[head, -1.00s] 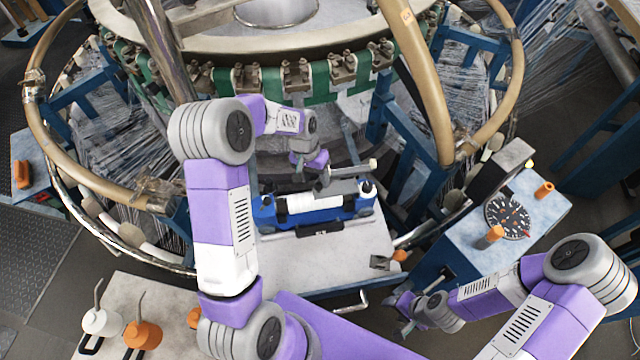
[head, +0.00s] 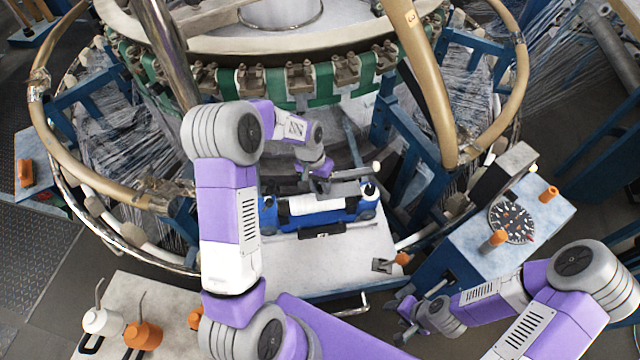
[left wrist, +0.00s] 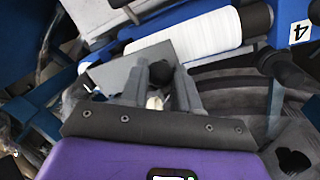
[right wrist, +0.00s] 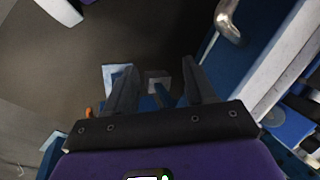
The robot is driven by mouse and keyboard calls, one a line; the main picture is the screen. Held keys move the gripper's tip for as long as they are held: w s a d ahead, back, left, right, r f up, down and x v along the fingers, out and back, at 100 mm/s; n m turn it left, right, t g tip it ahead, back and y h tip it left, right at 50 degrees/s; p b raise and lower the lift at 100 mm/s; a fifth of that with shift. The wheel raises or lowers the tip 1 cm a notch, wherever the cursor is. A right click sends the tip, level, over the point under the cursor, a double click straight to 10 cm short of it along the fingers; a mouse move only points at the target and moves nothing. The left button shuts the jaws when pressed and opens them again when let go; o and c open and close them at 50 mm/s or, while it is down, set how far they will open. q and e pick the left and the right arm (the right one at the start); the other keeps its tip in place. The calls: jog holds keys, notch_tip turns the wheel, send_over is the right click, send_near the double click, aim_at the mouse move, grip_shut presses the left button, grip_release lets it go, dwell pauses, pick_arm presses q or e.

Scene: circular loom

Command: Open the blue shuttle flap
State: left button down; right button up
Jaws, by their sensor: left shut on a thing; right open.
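The blue shuttle (head: 275,222) sits on the loom's track at the picture's middle, with a white spool (head: 317,205) lying along it. The spool also shows in the left wrist view (left wrist: 200,38). A grey plate, seemingly the flap (head: 345,188), lies along the shuttle's far side; it also shows in the left wrist view (left wrist: 112,75). My left gripper (head: 320,178) is over the flap. In the left wrist view, its fingers (left wrist: 164,88) are closed around a dark knob (left wrist: 160,71), seemingly on the flap. My right gripper (head: 403,322) is open and empty, low beside the blue dial box.
A pale platform (head: 320,268) lies in front of the shuttle. The blue box with a dial (head: 462,252) and orange knobs stands at the right. Loom ring pipes (head: 425,80) rise around.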

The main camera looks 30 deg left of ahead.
aim_at(337, 190)
pick_arm(q)
jog(key=shift+w+d+r+g+y+p, duration=0.2)
jog(key=shift+r+g+y+p, duration=0.1)
jog(key=shift+r+p, duration=0.45)
jog(key=p, duration=0.1)
jog(key=d+r+g+y+p, duration=0.1)
jog(key=w+r+y+p, duration=0.1)
jog(key=shift+d+r+g+p, duration=0.2)
jog(key=shift+r+g+p, duration=0.05)
jog(key=shift+g+p, duration=0.1)
jog(key=shift+w+d+r+g+y+p, duration=0.55)
jog(key=shift+d+r+y+p, duration=0.2)
jog(key=shift+y, duration=0.25)
jog(key=shift+w+d+r, duration=0.25)
jog(key=shift+d+r, duration=0.1)
